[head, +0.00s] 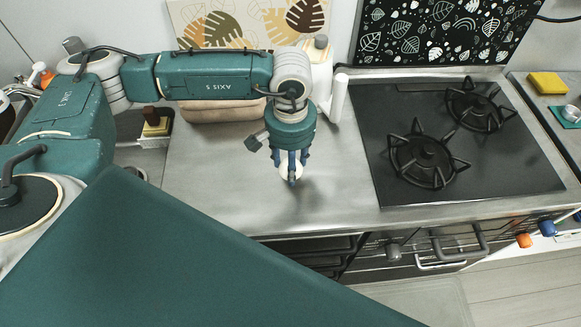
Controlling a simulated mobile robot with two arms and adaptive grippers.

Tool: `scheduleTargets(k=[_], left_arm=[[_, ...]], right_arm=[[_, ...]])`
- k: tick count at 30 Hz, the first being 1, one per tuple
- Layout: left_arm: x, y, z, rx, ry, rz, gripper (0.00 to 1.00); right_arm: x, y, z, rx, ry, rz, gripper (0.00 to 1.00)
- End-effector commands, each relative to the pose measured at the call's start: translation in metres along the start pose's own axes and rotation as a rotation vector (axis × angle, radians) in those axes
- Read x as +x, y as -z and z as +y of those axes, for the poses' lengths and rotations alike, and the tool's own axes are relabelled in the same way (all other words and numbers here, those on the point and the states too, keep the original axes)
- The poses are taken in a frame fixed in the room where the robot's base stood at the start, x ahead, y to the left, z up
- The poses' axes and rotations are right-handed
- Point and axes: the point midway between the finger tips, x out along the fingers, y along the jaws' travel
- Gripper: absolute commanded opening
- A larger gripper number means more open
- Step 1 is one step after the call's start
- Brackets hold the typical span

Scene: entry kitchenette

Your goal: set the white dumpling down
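My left gripper (291,178) points down over the steel counter (225,185), left of the stove. Its dark blue fingers are closed around the small white dumpling (285,171), which shows partly between and behind them. A soft shadow lies on the counter just right of the fingers. From this one view I cannot tell whether the dumpling touches the counter or hangs slightly above it. My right gripper is not in view.
The black gas stove (380,165) is to the right. A white bottle (319,75) and paper roll (339,98) stand behind the gripper. A beige rounded object (215,112) lies under my arm. The counter left and front of the gripper is clear.

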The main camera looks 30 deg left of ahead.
Motion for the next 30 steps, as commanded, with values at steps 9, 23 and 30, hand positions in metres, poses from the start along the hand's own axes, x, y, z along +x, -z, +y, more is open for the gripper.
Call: scheduleTargets(k=[9, 23, 30], left_arm=[[0.029, 0.0, 0.0, 0.001, 0.001, -0.001, 0.12], [0.031, 0.0, 0.0, 0.0, 0.001, -0.001, 0.63], [0.03, 0.0, 0.0, 0.0, 0.001, -0.001, 0.63]], right_arm=[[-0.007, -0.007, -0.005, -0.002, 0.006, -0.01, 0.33], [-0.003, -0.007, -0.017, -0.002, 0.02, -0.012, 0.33], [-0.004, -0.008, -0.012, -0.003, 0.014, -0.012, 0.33]])
